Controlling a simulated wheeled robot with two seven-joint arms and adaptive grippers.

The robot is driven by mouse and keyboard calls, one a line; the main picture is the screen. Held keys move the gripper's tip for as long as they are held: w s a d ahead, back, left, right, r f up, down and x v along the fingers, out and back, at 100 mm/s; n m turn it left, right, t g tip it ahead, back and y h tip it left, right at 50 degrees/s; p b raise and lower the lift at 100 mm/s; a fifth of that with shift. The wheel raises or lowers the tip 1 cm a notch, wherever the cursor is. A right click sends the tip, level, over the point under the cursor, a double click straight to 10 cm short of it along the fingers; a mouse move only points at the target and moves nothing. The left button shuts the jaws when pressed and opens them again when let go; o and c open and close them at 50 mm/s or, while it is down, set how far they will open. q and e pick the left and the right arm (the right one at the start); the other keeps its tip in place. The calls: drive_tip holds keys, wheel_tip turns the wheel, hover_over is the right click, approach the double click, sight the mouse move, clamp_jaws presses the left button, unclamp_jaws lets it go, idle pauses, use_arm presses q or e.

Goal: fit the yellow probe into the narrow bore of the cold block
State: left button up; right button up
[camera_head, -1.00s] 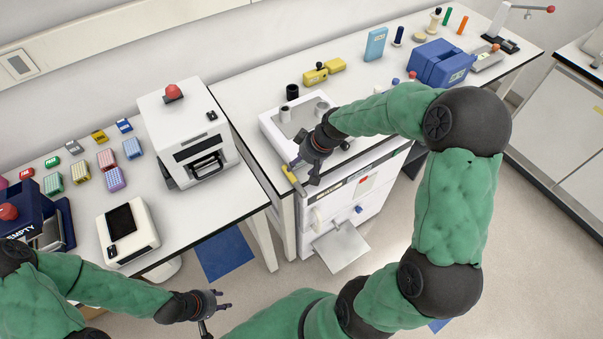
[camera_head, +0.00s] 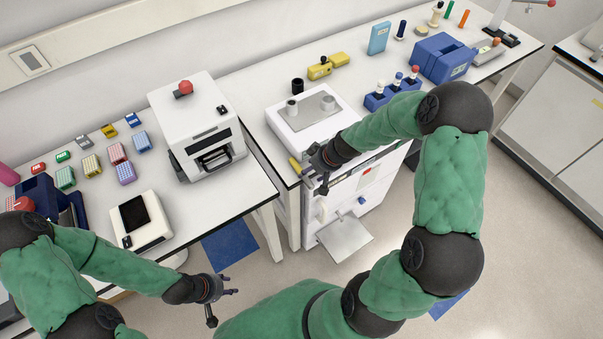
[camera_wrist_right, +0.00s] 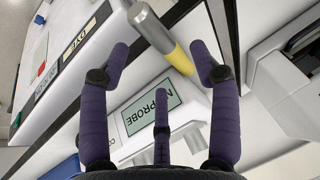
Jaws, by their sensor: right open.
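The yellow probe (camera_head: 295,165) shows as a short yellow piece by the bench's front edge, left of my right gripper (camera_head: 320,172). In the right wrist view the probe (camera_wrist_right: 150,26) is a grey rod with a yellow band, just beyond the spread fingers of my right gripper (camera_wrist_right: 160,62), which is open and empty. A "NO PROBE" display (camera_wrist_right: 150,105) shows in the wrist view. My left gripper (camera_head: 222,299) is open and empty over the floor.
A white cycler with a red knob (camera_head: 205,125) stands left of the unit. A black cup (camera_head: 297,86) is behind it and a blue rack (camera_head: 378,101) with several capped tubes to its right. An open flap (camera_head: 344,240) juts out below the bench.

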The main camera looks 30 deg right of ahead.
sight(307, 176)
drive_tip(key=x, duration=0.4)
drive_tip(key=shift+r, duration=0.1)
clamp_jaws()
drive_tip(key=shift+r, duration=0.1)
